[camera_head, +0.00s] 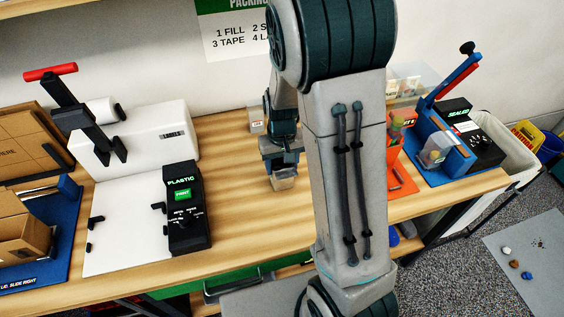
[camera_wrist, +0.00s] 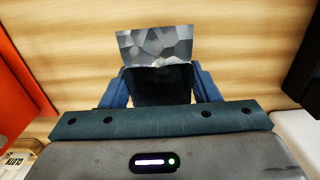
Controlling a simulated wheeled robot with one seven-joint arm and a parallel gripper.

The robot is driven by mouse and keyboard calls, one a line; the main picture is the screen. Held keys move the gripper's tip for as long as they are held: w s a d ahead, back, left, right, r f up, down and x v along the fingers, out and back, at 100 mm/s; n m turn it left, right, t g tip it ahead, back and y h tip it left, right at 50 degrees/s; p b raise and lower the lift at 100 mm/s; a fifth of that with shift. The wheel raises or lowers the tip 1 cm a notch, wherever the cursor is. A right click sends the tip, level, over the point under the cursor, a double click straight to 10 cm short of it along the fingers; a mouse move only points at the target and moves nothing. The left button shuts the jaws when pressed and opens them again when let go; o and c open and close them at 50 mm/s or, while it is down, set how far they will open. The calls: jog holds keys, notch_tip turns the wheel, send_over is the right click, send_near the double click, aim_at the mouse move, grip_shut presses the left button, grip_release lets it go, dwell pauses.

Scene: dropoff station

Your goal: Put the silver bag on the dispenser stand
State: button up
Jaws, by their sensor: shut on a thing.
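My gripper (camera_head: 283,168) points down over the middle of the wooden table, left of my upright arm link. It is shut on the silver bag (camera_head: 284,183), whose lower part shows beneath the fingers. In the wrist view the grey, faceted bag (camera_wrist: 155,42) sticks out beyond the blue fingers (camera_wrist: 160,76). Whether the bag touches the table is not clear. An orange stand (camera_head: 401,183), which looks like the dispenser stand, is right of my arm and partly hidden by it. An orange surface also shows at the left of the wrist view (camera_wrist: 18,75).
A black plastic-sealing control box (camera_head: 186,208) and white machine (camera_head: 150,142) stand left of my gripper. A blue sealer station (camera_head: 440,155) with a long lever is at the right end. Bare wood (camera_head: 240,215) lies around the gripper. A small pale container (camera_head: 256,121) stands behind.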

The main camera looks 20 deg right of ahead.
jog(key=shift+f, duration=0.25)
jog(key=o, duration=1.2)
jog(key=shift+r, duration=0.1)
jog(key=shift+r, duration=0.15)
